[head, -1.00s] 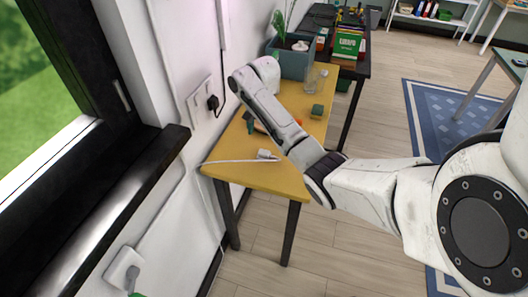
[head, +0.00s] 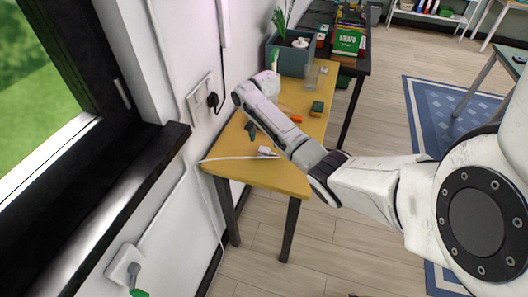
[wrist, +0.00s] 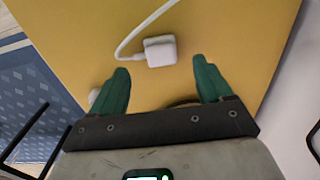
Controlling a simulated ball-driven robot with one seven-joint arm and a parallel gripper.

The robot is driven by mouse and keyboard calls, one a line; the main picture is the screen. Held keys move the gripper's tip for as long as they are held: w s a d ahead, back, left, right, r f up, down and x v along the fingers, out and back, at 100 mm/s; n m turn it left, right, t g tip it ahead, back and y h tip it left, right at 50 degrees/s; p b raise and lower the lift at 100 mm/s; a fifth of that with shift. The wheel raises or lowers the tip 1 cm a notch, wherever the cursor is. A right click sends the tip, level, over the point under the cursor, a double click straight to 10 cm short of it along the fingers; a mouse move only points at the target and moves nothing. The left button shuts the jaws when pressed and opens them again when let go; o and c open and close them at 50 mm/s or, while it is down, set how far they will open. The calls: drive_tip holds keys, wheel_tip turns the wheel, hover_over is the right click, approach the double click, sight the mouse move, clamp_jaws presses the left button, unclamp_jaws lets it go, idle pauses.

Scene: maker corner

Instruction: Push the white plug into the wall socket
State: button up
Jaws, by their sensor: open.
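The white plug (head: 265,150) lies on the yellow table (head: 262,178), its white cable running left over the table edge. It also shows in the wrist view (wrist: 160,51), just ahead of the gap between my green fingers. My gripper (wrist: 160,67) is open, with a finger on either side of that gap and nothing held. In the head view its dark green fingers (head: 251,131) show beside the plug, partly hidden by my arm. A white wall socket plate (head: 197,104) is on the wall left of the table. A black plug (head: 212,100) sits in its right part.
An orange item (head: 296,118) and a green block (head: 317,108) lie farther back on the table. A blue-grey planter (head: 288,62) stands at the far end. A second socket plate (head: 121,262) with a grey plug is low on the wall. The window sill (head: 125,205) juts out at left.

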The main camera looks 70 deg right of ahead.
sight(264, 149)
drive_tip(key=shift+f+p, duration=0.3)
drive_tip(key=shift+f, duration=2.3)
drive_tip(key=c, duration=1.1)
